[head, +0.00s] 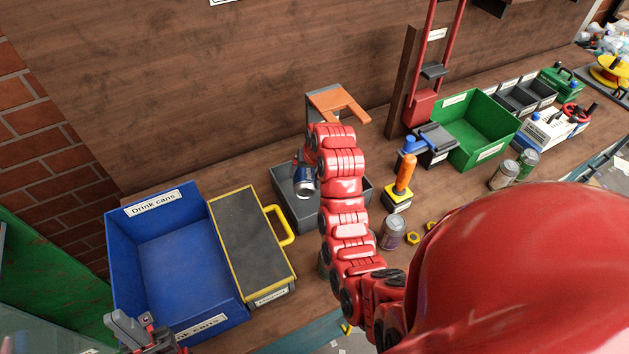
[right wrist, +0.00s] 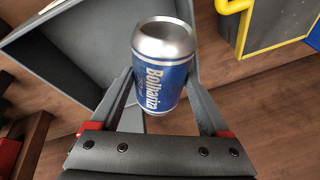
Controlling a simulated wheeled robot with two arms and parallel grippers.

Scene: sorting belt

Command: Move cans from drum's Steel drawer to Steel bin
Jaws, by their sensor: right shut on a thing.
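My right gripper (right wrist: 163,100) is shut on a blue and silver can (right wrist: 160,75) marked "Bolhariza". In the head view the can (head: 304,182) is over a grey open bin (head: 285,186), whose wall (right wrist: 75,45) fills the upper left of the right wrist view. I cannot read a label on that bin, and my right arm covers part of it. My left gripper (head: 143,330) is at the lower left, by the blue bin's front corner; its jaws are unclear. A purplish can (head: 392,233) stands on the bench right of my right arm.
A blue bin (head: 122,230) labelled "Drink cans" and a yellow-edged dark box (head: 245,240) stand left. An orange-topped fixture (head: 335,102) rises behind the grey bin. An orange-handled tool (head: 404,175), a green bin (head: 505,125) and cans (head: 505,174) are right.

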